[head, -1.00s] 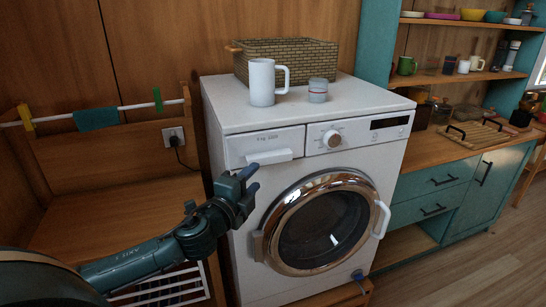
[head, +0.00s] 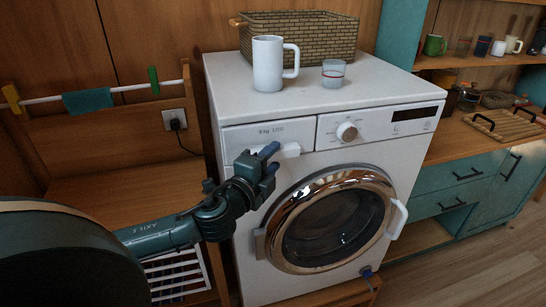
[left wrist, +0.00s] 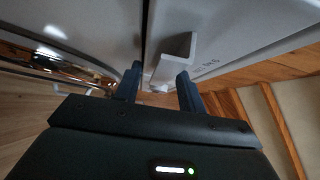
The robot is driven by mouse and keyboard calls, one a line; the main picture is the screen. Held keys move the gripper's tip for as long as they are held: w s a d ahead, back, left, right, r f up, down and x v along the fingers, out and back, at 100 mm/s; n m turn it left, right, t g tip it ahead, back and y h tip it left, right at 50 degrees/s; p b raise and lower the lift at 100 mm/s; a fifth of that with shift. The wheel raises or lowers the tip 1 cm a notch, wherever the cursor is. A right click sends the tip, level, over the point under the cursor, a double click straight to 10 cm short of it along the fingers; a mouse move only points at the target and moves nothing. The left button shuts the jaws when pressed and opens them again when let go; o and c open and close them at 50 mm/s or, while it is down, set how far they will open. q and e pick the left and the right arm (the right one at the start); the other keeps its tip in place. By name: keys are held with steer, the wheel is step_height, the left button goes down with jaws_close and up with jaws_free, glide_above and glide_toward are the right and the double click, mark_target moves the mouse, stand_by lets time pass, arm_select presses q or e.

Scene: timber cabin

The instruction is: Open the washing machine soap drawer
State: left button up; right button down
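The washing machine (head: 232,205) is white, and its soap drawer (head: 240,141) at the top left of the front looks closed. The drawer's white handle (head: 291,149) is partly hidden behind my left gripper (head: 272,157) in the head view. In the left wrist view, the two dark fingers of the left gripper (left wrist: 160,84) are apart. The handle (left wrist: 176,58) reaches toward the gap between their tips; I cannot tell whether they touch it. My right gripper is in neither view.
A white mug (head: 268,64), a small cup (head: 333,74) and a wicker basket (head: 312,35) stand on the machine. The round door (head: 330,220) is closed below the drawer. A wooden bench with a rail (head: 110,90) is at left, teal cabinets (head: 460,190) at right.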

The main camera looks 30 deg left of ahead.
arm_select(q)
steer(key=shift+s, duration=0.1)
steer(key=shift+c, duration=0.2)
jaws_close()
steer(key=shift+f, duration=0.1)
steer(key=shift+f, duration=0.1)
